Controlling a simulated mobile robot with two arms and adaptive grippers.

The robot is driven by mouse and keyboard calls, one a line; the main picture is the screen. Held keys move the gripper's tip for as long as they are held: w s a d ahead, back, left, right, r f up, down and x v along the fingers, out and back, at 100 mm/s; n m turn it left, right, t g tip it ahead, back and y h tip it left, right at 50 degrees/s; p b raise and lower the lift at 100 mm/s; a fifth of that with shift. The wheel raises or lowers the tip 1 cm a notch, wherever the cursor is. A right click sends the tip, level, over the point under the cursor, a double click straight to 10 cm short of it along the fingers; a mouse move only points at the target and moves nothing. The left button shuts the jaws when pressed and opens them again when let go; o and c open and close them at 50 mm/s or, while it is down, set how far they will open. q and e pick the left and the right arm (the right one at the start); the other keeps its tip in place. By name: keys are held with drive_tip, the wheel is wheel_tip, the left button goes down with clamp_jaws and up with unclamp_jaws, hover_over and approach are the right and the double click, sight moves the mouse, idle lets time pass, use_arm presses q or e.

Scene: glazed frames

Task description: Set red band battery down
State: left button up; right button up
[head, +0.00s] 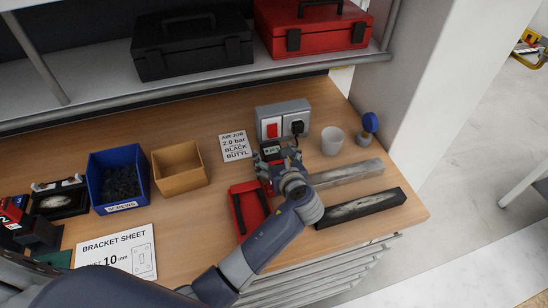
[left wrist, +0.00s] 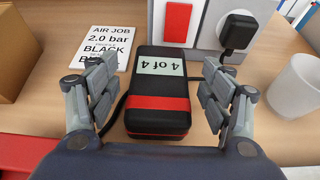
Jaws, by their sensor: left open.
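The red band battery (left wrist: 158,122) is a black block with a red band and a pale label reading "4 of 4". It rests on the wooden bench just in front of the grey socket box. In the head view its top (head: 271,149) shows past my fingers. My left gripper (head: 278,161) is over it and open. In the left wrist view the gripper's (left wrist: 160,92) fingers stand on either side of the battery, with a gap visible at the right. My right gripper is not in view.
The socket box (head: 284,111) with a red switch and black plug is directly behind. A white cup (head: 332,141) stands to the right, the air job card (head: 236,146) to the left. A red tray (head: 243,215) and two bars (head: 362,208) lie nearer the front edge.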

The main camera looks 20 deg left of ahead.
sight(274, 154)
use_arm(q)
drive_tip(key=shift+w+a+f, duration=0.3)
drive_tip(key=shift+w+a, duration=0.1)
drive_tip(key=shift+w, duration=0.1)
drive_tip(key=shift+s, duration=0.1)
drive_tip(key=c, duration=1.5)
drive_tip(key=shift+r, duration=0.1)
drive_tip(key=shift+c, duration=0.6)
drive_tip(key=shift+r, duration=0.45)
wheel_tip(274, 154, up, 2)
drive_tip(key=shift+r, duration=0.15)
drive_tip(key=s+d+b, duration=0.1)
drive_tip(key=s+d, duration=0.1)
drive_tip(key=s, duration=0.1)
drive_tip(key=s+d, duration=0.2)
drive_tip(key=s, duration=0.1)
drive_tip(key=s+d+b, duration=0.1)
drive_tip(key=s, duration=0.2)
drive_tip(key=shift+d+b, duration=0.3)
drive_tip(key=shift+d, duration=0.1)
clamp_jaws()
drive_tip(key=s+d+r+p, duration=0.3)
drive_tip(key=s+r+p, duration=0.1)
drive_tip(key=r+p, duration=0.45)
drive_tip(key=s+a+n+g+y+b, duration=0.3)
drive_tip(key=s+a+b, duration=0.2)
drive_tip(key=a+b, duration=0.4)
drive_tip(key=shift+a+r+n, duration=0.3)
drive_tip(key=shift+a+r, duration=0.05)
drive_tip(key=shift+a, duration=0.25)
